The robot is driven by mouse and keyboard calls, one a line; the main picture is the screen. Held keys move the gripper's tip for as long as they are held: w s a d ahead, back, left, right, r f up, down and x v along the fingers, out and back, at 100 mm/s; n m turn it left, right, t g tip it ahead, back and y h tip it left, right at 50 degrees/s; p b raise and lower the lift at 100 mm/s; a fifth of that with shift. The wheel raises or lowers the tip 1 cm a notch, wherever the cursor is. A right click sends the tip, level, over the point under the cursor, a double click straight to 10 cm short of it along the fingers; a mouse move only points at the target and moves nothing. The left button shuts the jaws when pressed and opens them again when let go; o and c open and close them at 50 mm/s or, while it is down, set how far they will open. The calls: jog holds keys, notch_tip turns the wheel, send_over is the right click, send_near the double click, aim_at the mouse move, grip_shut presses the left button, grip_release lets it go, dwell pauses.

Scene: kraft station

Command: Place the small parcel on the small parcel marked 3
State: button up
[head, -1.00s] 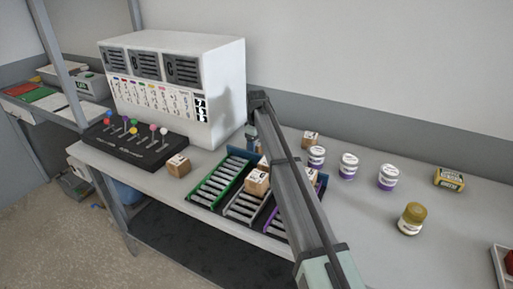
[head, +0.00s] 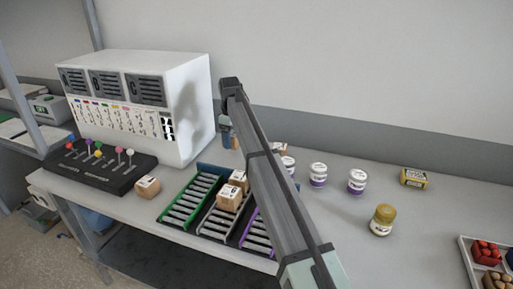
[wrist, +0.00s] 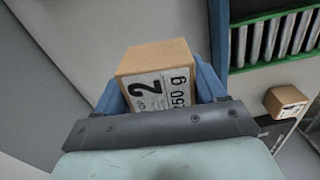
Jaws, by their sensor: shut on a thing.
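My gripper (wrist: 160,88) is shut on a small brown parcel (wrist: 157,58) whose label reads 2 and 250 g. In the head view my arm hides most of the gripper, and only its blue part (head: 226,124) shows beside the white machine. Small parcels stand on the middle roller lane, a front one (head: 229,198) and one behind it (head: 239,179). Another small parcel (head: 147,187) stands on the table left of the lanes, and one (head: 281,148) is partly hidden behind a jar. I cannot read which parcel is marked 3.
The green-edged roller lane (head: 188,203) and purple-edged lane (head: 257,236) flank the middle one. The white machine (head: 150,95) and lever box (head: 98,165) stand at left.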

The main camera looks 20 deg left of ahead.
notch_tip(320, 180, up, 6)
jog(key=m, duration=0.2)
send_over(280, 146)
jog(key=shift+a+f+n, duration=0.1)
jog(key=shift+f+n, duration=0.7)
jog(key=shift+f, duration=1.75)
jog(key=shift+f+n, duration=0.8)
jog(key=shift+f, duration=1.7)
jog(key=shift+f, duration=0.1)
jog(key=o, duration=1.2)
jog(key=shift+o, duration=0.2)
notch_tip(280, 146, up, 12)
